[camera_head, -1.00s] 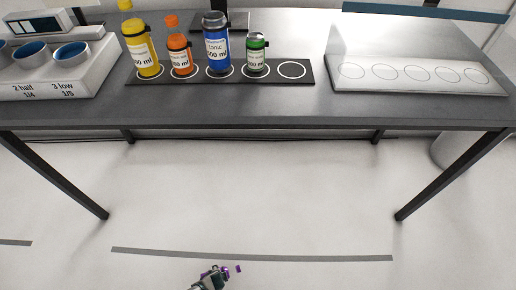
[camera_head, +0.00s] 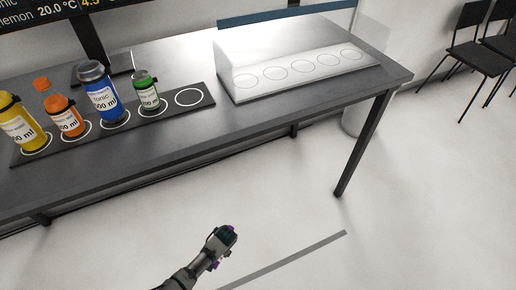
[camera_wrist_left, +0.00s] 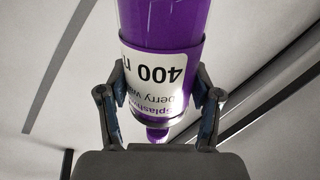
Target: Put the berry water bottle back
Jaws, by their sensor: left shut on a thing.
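The purple berry water bottle (camera_wrist_left: 162,25) fills the top middle of the left wrist view, with a white label reading 400 and "berry". My left gripper (camera_wrist_left: 160,105) is shut on it, one finger on each side. In the head view my left gripper (camera_head: 222,240) is low over the floor in front of the table, and only small purple bits of the bottle show. A dark rack strip (camera_head: 172,108) on the table has one empty ringed spot (camera_head: 188,97) at its right end, beside the green bottle (camera_head: 147,92). My right gripper is not in view.
The blue bottle (camera_head: 100,95), orange bottle (camera_head: 66,116) and yellow bottle (camera_head: 20,124) stand on the strip. A white tray (camera_head: 240,93) with several empty rings is to the right. Table legs (camera_head: 362,145) border clear floor; chairs (camera_head: 482,50) stand far right.

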